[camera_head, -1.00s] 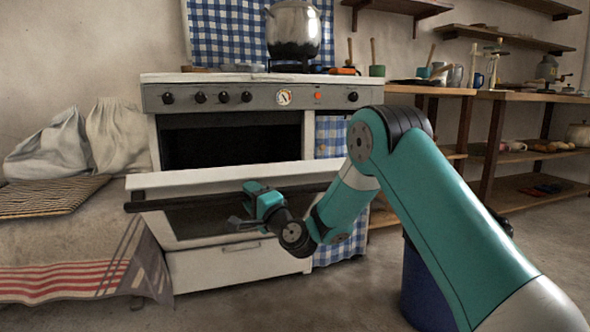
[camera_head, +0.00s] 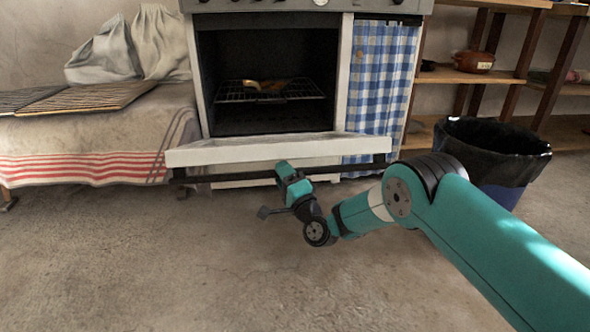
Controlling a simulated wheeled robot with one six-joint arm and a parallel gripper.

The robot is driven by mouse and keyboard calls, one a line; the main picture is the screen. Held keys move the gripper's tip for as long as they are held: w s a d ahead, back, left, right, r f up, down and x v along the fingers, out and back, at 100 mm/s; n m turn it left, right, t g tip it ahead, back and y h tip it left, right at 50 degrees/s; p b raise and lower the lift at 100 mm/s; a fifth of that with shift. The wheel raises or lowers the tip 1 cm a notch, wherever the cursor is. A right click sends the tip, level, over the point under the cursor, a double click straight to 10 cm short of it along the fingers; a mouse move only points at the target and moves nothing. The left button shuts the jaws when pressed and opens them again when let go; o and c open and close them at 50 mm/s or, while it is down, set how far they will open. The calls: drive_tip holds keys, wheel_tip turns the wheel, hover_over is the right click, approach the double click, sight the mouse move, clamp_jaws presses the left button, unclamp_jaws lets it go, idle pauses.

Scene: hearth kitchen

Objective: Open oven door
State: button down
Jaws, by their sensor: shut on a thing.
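The white oven (camera_head: 346,75) stands against the wall with its dark cavity in full view. Its door (camera_head: 240,153) is swung far down, its white top edge now low in front of the cavity. A long black handle bar (camera_head: 225,178) runs along the door's outer edge. My gripper (camera_head: 283,176) is shut on the handle bar near its middle, reaching in from the right. The fingertips are partly hidden behind the gripper body. Inside the oven, a wire rack (camera_head: 235,93) holds something yellowish-brown (camera_head: 268,86).
A lined bin (camera_head: 490,150) and wooden shelves (camera_head: 480,77) are at right. The floor (camera_head: 150,260) in front is clear.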

drive_tip(key=shift+w+d+f, duration=0.1)
drive_tip(key=shift+w+d, duration=0.15)
drive_tip(key=c, duration=0.8)
unclamp_jaws()
drive_tip(key=shift+a+f, duration=0.1)
drive_tip(key=shift+a, duration=0.1)
drive_tip(key=shift+o, duration=0.2)
drive_tip(key=shift+d+r, duration=0.15)
drive_tip(key=shift+r, duration=0.05)
